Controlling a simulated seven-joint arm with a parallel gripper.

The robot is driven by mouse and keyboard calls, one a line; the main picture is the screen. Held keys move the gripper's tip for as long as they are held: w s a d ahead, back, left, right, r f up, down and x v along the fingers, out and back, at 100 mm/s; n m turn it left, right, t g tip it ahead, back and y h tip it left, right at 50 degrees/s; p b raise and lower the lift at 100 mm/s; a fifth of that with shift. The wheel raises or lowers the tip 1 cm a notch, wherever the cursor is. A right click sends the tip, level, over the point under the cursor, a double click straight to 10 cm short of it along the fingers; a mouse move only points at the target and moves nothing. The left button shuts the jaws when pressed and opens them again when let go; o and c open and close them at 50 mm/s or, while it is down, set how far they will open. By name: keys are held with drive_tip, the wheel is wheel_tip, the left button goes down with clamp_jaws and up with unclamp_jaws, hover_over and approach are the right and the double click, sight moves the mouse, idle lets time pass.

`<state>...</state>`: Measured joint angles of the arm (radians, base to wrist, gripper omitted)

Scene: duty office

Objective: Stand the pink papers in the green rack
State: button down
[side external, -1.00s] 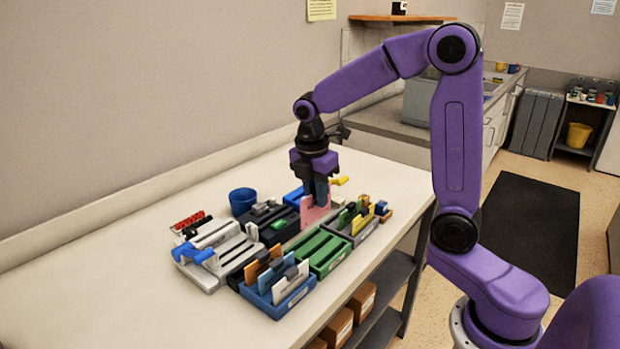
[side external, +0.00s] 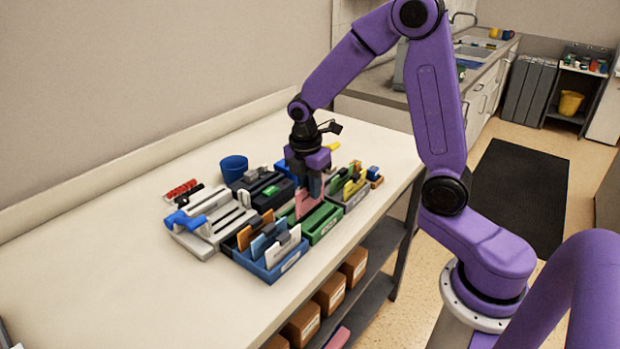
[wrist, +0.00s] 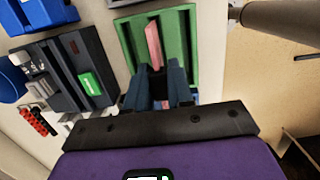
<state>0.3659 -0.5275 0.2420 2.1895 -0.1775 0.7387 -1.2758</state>
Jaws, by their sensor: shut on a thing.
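My gripper (side external: 312,187) points down and is shut on the pink papers (side external: 308,203), which hang upright below the fingers. The papers are over the far part of the green rack (side external: 325,222). In the wrist view, the pink papers (wrist: 153,46) show as a narrow strip beyond the fingers (wrist: 160,90). The strip runs roughly along the slots of the green rack (wrist: 187,45). The fingers cover the near part of the rack there. I cannot tell whether the papers' lower edge is inside a slot.
A blue rack (side external: 272,272) with orange, blue and white cards stands in front. A grey rack (side external: 356,200) with green and yellow cards is to the right. A black tray (side external: 283,196), grey-white holder (side external: 200,240) and blue cup (side external: 234,168) are left. The front-left table is clear.

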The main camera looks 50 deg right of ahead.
sight(310, 209)
drive_tip(key=shift+f, duration=1.65)
drive_tip(key=c, duration=0.9)
unclamp_jaws()
drive_tip(key=shift+r, duration=0.1)
drive_tip(key=shift+r, duration=4.4)
drive_tip(key=shift+a, duration=0.1)
